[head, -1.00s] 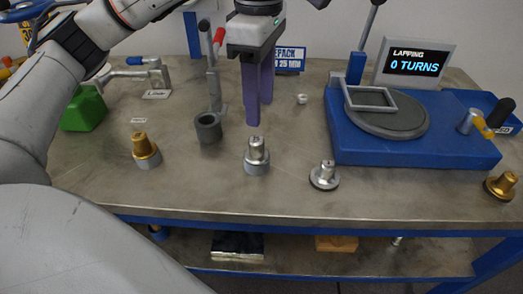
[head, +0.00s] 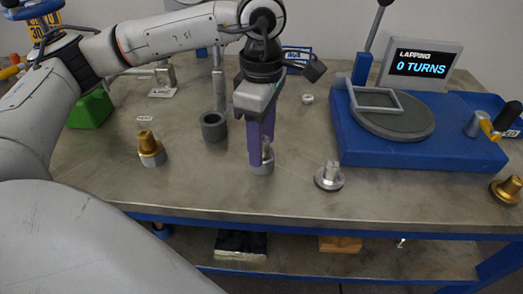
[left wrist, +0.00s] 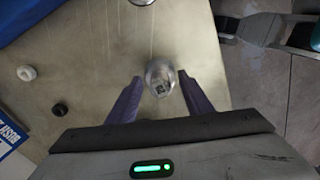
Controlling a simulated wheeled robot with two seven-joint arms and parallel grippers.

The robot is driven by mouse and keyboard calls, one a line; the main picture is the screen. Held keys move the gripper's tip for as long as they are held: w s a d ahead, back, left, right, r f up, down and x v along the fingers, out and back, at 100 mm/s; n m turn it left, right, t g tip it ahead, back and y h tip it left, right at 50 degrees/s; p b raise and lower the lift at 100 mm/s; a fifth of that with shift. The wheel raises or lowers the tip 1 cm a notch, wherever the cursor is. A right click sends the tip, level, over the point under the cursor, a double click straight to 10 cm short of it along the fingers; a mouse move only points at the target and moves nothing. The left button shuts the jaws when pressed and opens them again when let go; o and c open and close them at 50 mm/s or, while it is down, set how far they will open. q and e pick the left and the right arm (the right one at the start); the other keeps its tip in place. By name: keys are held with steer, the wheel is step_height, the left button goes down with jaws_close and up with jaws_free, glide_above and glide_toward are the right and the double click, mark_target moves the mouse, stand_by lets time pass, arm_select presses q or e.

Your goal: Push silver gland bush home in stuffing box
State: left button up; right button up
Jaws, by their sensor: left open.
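The silver gland bush (head: 267,153) stands upright in a grey stuffing box (head: 261,168) near the front middle of the bench. My left gripper (head: 261,153) points down at it, open, with its purple fingers on either side of the bush and partly hiding it. In the left wrist view the bush (left wrist: 160,78) shows from above between the two spread fingertips (left wrist: 160,82). I cannot tell whether either finger touches it. My right gripper is not in view.
A gold bush (head: 146,141) in a grey ring stands left, near an empty dark cylinder (head: 213,127). A silver flanged part (head: 329,176) stands close on the right. The blue lapping machine (head: 420,155) fills the right; a gold part (head: 507,190) is at the right edge.

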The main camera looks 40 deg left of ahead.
arm_select(q)
jaws_close()
